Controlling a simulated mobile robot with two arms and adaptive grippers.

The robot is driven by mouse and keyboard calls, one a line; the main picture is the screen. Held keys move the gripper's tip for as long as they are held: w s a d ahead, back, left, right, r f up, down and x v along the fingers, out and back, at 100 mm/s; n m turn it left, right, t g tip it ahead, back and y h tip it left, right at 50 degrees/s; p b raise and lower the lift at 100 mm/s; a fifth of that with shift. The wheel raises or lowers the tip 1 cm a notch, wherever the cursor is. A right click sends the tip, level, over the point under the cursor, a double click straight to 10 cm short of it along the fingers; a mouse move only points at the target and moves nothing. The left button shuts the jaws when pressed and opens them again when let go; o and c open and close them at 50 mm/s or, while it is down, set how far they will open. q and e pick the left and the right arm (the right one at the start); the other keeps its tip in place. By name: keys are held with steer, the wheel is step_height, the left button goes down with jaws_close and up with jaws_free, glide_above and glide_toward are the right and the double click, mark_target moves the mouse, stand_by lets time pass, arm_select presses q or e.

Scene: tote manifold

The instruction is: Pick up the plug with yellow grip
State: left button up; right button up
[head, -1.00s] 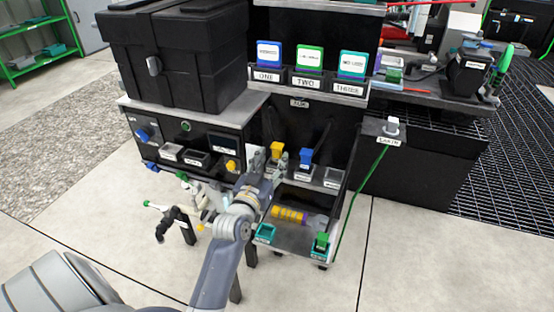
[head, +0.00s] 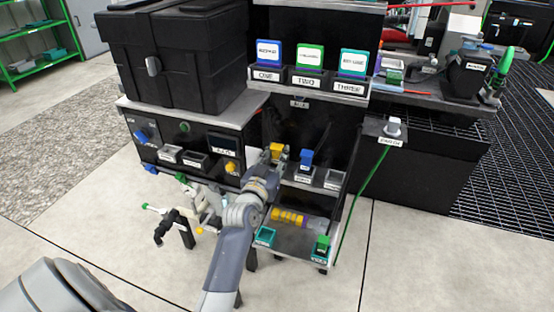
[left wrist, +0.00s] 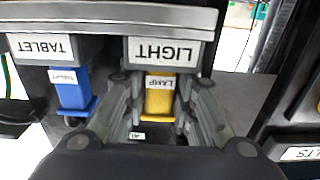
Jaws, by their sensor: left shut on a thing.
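The plug with yellow grip (head: 277,150) is at the left slot of the small shelf under the numbered blocks. It also shows in the left wrist view (left wrist: 160,104), upright, with a LAMP label, in front of the panel marked LIGHT (left wrist: 163,53). My left gripper (head: 275,155) is shut on it, with one finger at each side of the yellow grip; the gripper also shows in the left wrist view (left wrist: 160,112). I cannot tell whether the plug is clear of its slot. My right gripper is not in view.
A blue plug (head: 306,158) stands close beside the yellow one, labelled TABLET in the left wrist view (left wrist: 72,90). An empty grey slot (head: 333,179) is to its right.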

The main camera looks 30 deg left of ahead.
arm_select(q)
steer(key=shift+r+p, duration=0.35)
steer(key=shift+r, duration=0.35)
step_height(320, 180, up, 3)
steer(key=shift+f+p, duration=0.15)
steer(key=shift+p, duration=0.45)
steer(key=v, duration=0.3)
steer(key=shift+a+f, duration=0.15)
steer(key=shift+a, duration=0.1)
steer(key=s+r+p, duration=0.1)
steer(key=s+p, duration=0.1)
steer(key=s, duration=1.1)
steer(key=shift+d, duration=0.3)
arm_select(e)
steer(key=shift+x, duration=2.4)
arm_select(q)
steer(key=shift+r, duration=0.15)
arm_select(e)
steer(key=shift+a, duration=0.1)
arm_select(q)
steer(key=shift+r, duration=0.1)
